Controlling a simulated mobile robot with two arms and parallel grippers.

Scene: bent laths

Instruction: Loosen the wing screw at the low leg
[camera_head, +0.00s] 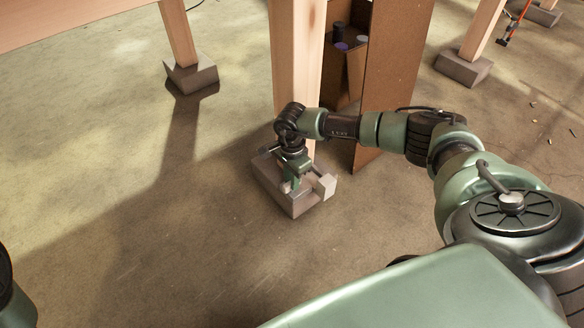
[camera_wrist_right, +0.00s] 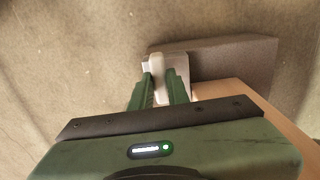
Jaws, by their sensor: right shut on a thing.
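The low leg (camera_head: 295,60) is a pale wooden post. It stands in a grey-brown foot block (camera_head: 268,180), also in the right wrist view (camera_wrist_right: 240,60). In the wrist view the wing screw (camera_wrist_right: 157,66) is a pale upright tab in front of a light plate (camera_wrist_right: 181,64) at the block's end. My right gripper (camera_head: 290,184) is down at the foot block, in front of the leg. Its green fingers (camera_wrist_right: 161,84) are shut on the wing screw, one on each side. The screw's shaft is hidden. My left gripper is out of the picture.
A brown upright panel (camera_head: 385,80) and a box with dark cylinders (camera_head: 340,48) stand close behind the leg. Other legs stand on foot blocks at the back left (camera_head: 190,75) and back right (camera_head: 463,68). The floor on the left is clear.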

